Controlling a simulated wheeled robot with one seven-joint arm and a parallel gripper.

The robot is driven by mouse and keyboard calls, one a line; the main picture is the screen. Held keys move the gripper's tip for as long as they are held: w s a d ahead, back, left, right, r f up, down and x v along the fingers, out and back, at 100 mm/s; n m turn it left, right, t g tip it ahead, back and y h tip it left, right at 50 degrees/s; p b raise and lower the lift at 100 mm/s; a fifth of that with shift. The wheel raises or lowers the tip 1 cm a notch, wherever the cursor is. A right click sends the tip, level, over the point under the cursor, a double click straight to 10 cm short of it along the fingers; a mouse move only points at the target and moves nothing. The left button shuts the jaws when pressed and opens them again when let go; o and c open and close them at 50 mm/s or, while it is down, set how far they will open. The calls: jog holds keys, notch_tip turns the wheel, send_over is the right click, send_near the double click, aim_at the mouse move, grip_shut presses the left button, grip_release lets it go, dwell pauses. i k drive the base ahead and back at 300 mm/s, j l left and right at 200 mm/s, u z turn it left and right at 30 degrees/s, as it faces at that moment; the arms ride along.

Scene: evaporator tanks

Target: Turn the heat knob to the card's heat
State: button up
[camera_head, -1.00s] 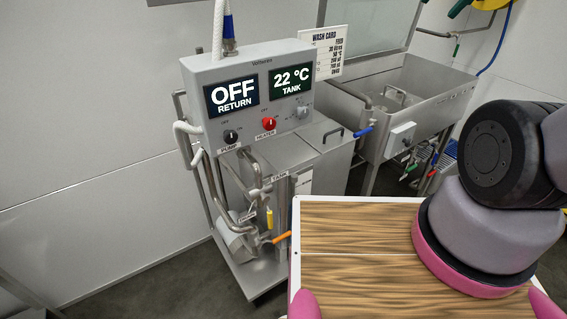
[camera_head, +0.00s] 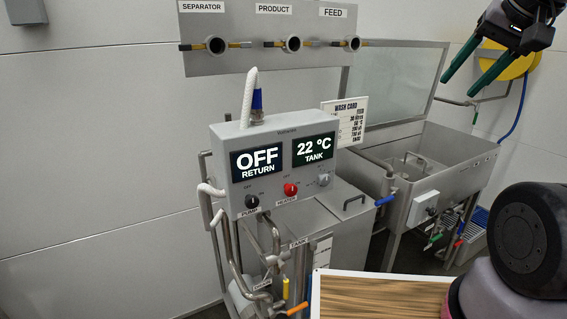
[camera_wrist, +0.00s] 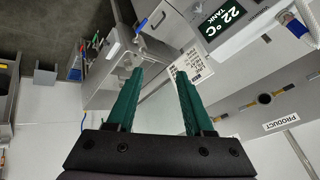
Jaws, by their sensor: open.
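A grey control box (camera_head: 233,135) carries an OFF RETURN display (camera_head: 257,163) and a 22 °C TANK display (camera_head: 314,150). Below them are a black PUMP knob (camera_head: 252,201), a red HEATER knob (camera_head: 290,189) and a small grey dial (camera_head: 323,179) with marks too small to read. The white wash card (camera_head: 345,121) stands behind the box at right; its °C line is too small to read surely. It also shows in the wrist view (camera_wrist: 192,65). My gripper (camera_head: 460,86), with green fingers, is open and empty, high at upper right, well away from the knobs; the wrist view shows its fingers apart (camera_wrist: 160,74).
A wall panel (camera_head: 255,62) with SEPARATOR, PRODUCT and FEED ports hangs above the box. A steel sink (camera_head: 460,165) and a blue-handled valve (camera_head: 386,199) are at right. Pipes and an orange-handled valve (camera_head: 297,309) are below the box. A wooden-topped surface (camera_head: 385,298) lies in front.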

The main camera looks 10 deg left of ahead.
aim_at(324, 180)
jog(key=k+j+u, duration=0.35)
jog(key=j, duration=0.25)
jog(key=k+j+u, duration=0.2)
jog(key=k+j, duration=0.1)
jog(key=j, duration=0.05)
